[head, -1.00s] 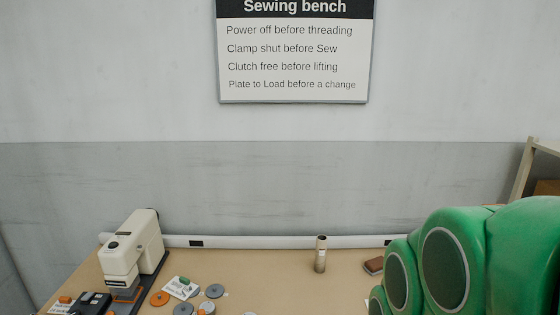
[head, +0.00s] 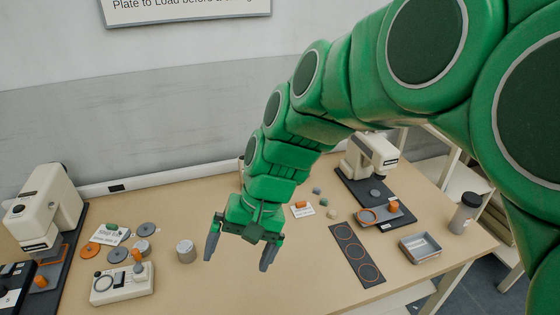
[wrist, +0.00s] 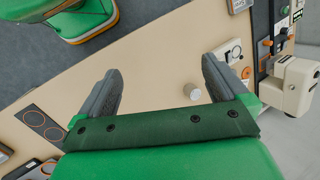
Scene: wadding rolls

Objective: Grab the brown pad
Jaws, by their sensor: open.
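I cannot make out the brown pad in either view now; my arm covers part of the bench's back in the head view. My gripper (head: 238,260) is open and empty, hanging above the middle of the bench (head: 300,277) with its fingers pointing down. In the wrist view, my gripper (wrist: 162,70) shows its two grey fingers spread wide apart. Bare bench top lies between them, with a small pale cylinder near the right finger.
A metal cylinder (head: 186,251) stands left of my gripper. A control box (head: 122,284), several discs and a sewing machine (head: 45,210) are further left. Right are a ringed dark plate (head: 357,255), a metal tray (head: 420,247), a cup (head: 465,213) and a second machine (head: 368,155).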

